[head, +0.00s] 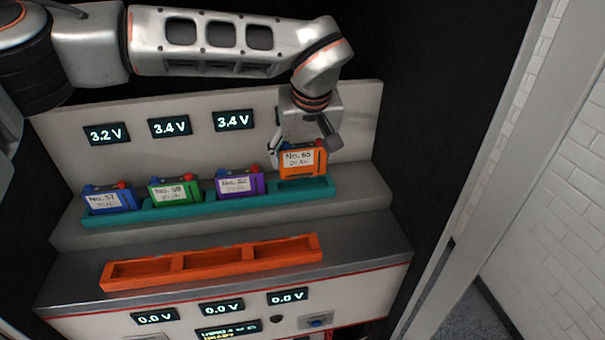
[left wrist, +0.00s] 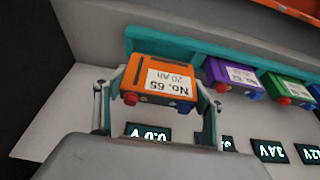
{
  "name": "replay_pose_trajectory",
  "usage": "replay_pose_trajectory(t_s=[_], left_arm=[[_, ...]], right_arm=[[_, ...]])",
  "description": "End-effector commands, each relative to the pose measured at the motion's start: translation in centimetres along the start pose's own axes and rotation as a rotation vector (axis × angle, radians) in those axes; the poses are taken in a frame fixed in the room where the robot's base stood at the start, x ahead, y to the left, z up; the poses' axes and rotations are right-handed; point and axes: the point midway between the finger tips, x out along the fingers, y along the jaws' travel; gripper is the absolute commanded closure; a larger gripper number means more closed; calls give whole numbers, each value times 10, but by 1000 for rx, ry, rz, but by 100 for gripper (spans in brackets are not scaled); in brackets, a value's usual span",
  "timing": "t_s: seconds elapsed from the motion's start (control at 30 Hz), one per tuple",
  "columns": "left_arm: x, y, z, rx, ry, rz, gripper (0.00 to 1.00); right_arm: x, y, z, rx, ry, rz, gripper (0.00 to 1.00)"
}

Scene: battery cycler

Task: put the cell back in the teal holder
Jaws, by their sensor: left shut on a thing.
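The orange cell (head: 301,163), labelled No. 65, is gripped upright between the fingers of my left gripper (head: 305,150). In the left wrist view the same cell (left wrist: 160,80) sits between both fingers. The teal holder (head: 215,206) is on the upper step of the rack. The orange cell is over its rightmost compartment, and its lower edge shows a little above the holder's front wall. Blue (head: 109,198), green (head: 174,191) and purple (head: 240,183) cells stand in the other compartments. My right gripper is not in view.
An empty orange holder (head: 212,262) with three compartments lies on the lower step in front. Displays on the back panel read 3.2 V (head: 106,133), 3.4 V (head: 169,127) and 3.4 V (head: 233,120). A dark wall (head: 440,120) stands close on the right.

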Motion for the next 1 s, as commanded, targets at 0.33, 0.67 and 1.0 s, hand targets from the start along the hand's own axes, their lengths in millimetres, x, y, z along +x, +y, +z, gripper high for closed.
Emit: replay_pose_trajectory(t_s=[0.33, 0.67, 1.0], left_arm=[[30, 0, 12, 1, -1, 1, 68], [42, 0, 17, -1, 3, 2, 68], [46, 0, 19, 0, 1, 0, 14]], right_arm=[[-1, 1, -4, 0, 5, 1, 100], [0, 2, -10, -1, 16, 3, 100], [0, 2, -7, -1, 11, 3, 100]])
